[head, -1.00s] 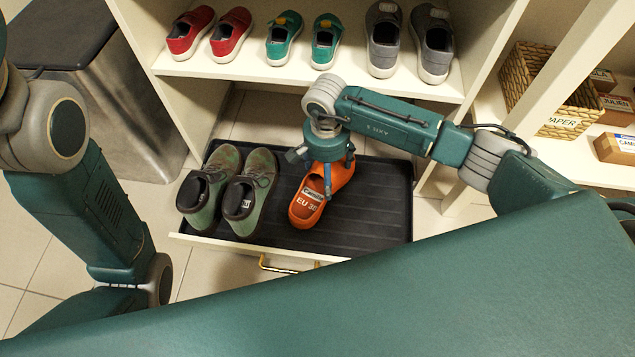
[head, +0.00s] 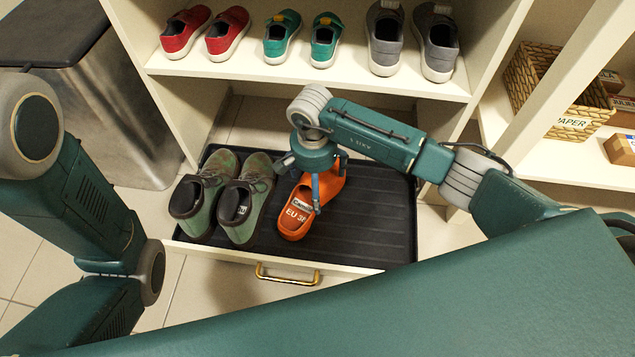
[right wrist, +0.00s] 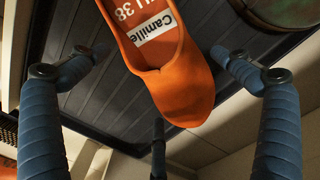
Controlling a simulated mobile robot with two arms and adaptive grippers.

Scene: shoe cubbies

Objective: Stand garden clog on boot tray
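An orange garden clog (head: 327,188) with a white "Camille" label and "EU 38" rests, as far as I can see, sole down on the black boot tray (head: 385,215), right of a pair of green-brown shoes (head: 245,205). Its toe points to the back. My right gripper (head: 315,190) is above the clog and hides part of its middle. In the right wrist view its fingers (right wrist: 155,95) are spread wide, with gaps between them and the clog (right wrist: 175,75); it looks open. My left gripper is out of view; only my left arm shows.
A shelf (head: 345,75) with red, green and grey shoes overhangs the tray's back. A wicker basket (head: 560,90) and boxes (head: 620,148) stand at right, a metal bin (head: 125,110) at left. The tray's right half is bare.

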